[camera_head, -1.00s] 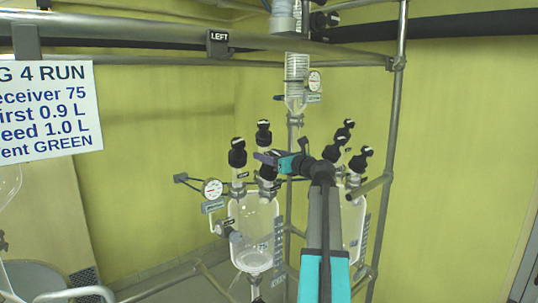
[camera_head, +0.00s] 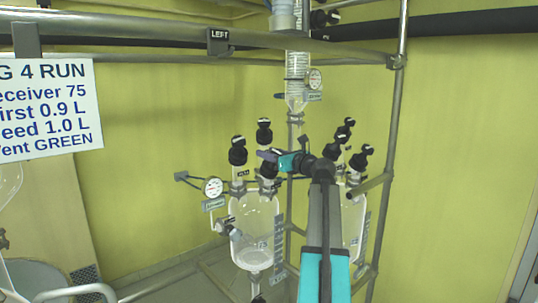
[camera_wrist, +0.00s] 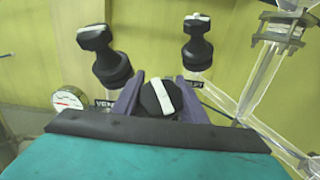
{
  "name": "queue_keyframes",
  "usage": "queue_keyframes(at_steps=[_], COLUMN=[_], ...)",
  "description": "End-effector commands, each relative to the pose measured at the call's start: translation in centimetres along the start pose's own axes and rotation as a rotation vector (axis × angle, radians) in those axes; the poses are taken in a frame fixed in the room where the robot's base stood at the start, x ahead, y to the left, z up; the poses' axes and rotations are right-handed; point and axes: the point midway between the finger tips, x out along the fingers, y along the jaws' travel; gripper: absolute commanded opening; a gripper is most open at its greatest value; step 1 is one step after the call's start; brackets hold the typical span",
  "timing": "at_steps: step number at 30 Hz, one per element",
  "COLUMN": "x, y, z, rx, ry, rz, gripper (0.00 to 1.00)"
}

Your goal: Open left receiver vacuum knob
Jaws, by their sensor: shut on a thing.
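The left receiver (camera_head: 254,232) is a clear glass vessel under the LEFT sign, with three black knobs on top. My gripper (camera_wrist: 163,100) has its purple fingers shut on the front black knob (camera_wrist: 158,98). This knob's white bar runs nearly up and down in the wrist view, slightly tilted. The label of the gripped knob is hidden, so I cannot tell its name. The left knob (camera_wrist: 102,52) and the back knob (camera_wrist: 198,44) stand free behind, with their white bars closer to sideways. In the head view my gripper (camera_head: 266,156) partly covers the knob it holds.
A round gauge (camera_head: 212,187) sits left of the receiver, close to the knobs. Another glass vessel (camera_head: 353,222) with several black knobs stands to the right, partly behind my arm. A grey pipe frame (camera_head: 375,187) surrounds the vessels. A white sign (camera_head: 45,110) is at left.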

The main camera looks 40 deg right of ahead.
Motion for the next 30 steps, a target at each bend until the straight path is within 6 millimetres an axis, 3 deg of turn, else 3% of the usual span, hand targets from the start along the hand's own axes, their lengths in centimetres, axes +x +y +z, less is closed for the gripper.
queue_keyframes(at_steps=[26,27,30], x=[-0.06,-0.07,-0.07], y=[-0.06,-0.06,-0.07], z=[0.01,0.01,0.01], rx=[0.003,0.003,0.002], ry=[0.0,0.0,0.0], rz=[0.0,0.0,-0.001], gripper=[0.16,0.42,0.57])
